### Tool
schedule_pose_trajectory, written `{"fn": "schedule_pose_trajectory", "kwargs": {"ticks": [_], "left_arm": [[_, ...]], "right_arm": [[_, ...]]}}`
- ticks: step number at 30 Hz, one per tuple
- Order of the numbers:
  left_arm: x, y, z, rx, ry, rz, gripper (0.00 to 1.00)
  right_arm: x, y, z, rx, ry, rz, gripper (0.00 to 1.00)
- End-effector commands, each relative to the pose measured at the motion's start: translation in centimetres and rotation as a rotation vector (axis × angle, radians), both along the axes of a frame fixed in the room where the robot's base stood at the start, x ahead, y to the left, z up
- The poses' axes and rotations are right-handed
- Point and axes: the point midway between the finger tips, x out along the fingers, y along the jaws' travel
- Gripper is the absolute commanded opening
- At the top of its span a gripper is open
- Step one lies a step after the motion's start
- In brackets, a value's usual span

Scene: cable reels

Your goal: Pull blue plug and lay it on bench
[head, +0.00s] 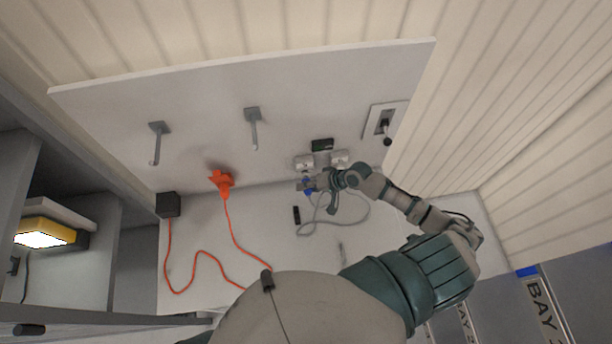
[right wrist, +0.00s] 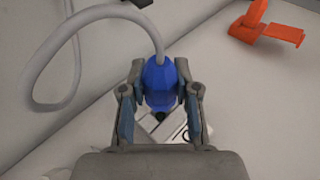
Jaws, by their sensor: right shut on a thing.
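The blue plug (right wrist: 160,82) sits between the fingers of my right gripper (right wrist: 160,100) in the right wrist view. A grey cable (right wrist: 72,30) leaves the plug's top and loops to the left. A white socket plate (right wrist: 172,128) shows just beyond the plug; I cannot tell whether the plug is still seated in it. In the head view my right gripper (head: 314,183) is at the wall panel's lower edge, shut on the blue plug (head: 308,187), which is mostly hidden. The bench (head: 275,237) lies below. My left gripper is not in view.
Two pegs (head: 254,130) stick out of the panel. A black lever switch (head: 385,128) is at right. A small black object (head: 296,215) lies on the bench. The bench is clear between the cables.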

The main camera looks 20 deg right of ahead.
Motion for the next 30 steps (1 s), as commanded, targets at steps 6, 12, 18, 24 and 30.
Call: {"fn": "schedule_pose_trajectory", "kwargs": {"ticks": [6,12,18,24,30], "left_arm": [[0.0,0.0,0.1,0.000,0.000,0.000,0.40],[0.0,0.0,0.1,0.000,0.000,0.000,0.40],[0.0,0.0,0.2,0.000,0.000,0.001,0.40],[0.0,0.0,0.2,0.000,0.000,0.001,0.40],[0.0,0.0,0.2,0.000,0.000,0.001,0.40]], "right_arm": [[-0.4,0.1,0.1,0.000,-0.002,0.000,0.00],[-0.9,0.2,0.0,0.002,-0.001,0.000,0.00],[-1.1,0.2,0.1,0.002,-0.001,-0.001,0.00],[-1.1,0.2,0.1,0.002,-0.001,-0.001,0.00],[-1.3,0.2,0.0,0.001,0.000,0.000,0.00]]}}
